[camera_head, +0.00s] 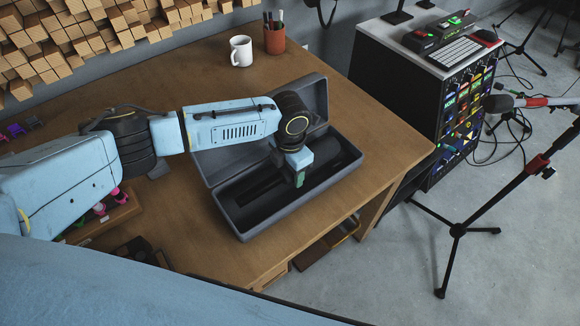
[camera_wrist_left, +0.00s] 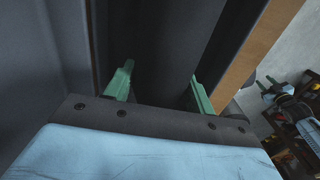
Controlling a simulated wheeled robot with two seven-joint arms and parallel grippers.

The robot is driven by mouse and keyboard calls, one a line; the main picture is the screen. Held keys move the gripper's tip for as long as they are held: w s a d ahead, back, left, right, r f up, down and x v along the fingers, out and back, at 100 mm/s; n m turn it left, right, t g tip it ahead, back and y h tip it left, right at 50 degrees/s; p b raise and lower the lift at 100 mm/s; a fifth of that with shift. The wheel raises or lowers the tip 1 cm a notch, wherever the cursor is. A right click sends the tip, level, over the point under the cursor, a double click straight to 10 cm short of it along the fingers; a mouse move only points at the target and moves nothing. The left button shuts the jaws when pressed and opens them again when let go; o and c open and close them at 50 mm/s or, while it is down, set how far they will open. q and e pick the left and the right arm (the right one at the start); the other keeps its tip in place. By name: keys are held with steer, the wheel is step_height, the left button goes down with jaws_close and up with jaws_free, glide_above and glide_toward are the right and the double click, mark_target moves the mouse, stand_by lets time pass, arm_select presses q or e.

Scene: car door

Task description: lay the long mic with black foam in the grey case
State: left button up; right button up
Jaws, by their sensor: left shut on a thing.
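The grey case (camera_head: 228,218) lies open on the wooden table with its lid tilted back; it also shows in the left wrist view (camera_wrist_left: 72,45). My left gripper (camera_head: 299,180) reaches down into the case from above. Its green fingers, spaced apart around the left wrist view's middle (camera_wrist_left: 161,90), are shut on the long mic with black foam. The mic seems to be the long dark shape (camera_head: 262,188) low in the case, hard to tell from the dark lining.
A white mug (camera_head: 241,51) and a brown pen cup (camera_head: 274,40) stand at the table's back. A rack (camera_head: 463,100) with a keyboard on top stands to the right. Another mic on a stand (camera_head: 497,190) is further right. The table right of the case is clear.

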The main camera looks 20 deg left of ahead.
arm_select(q)
steer(key=shift+f, duration=0.2)
steer(key=o, duration=1.2)
steer(key=shift+r, duration=0.1)
step_height(320, 180, up, 12)
steer(key=shift+r+p, duration=0.1)
steer(key=shift+p, duration=0.7)
steer(key=shift+r, duration=0.5)
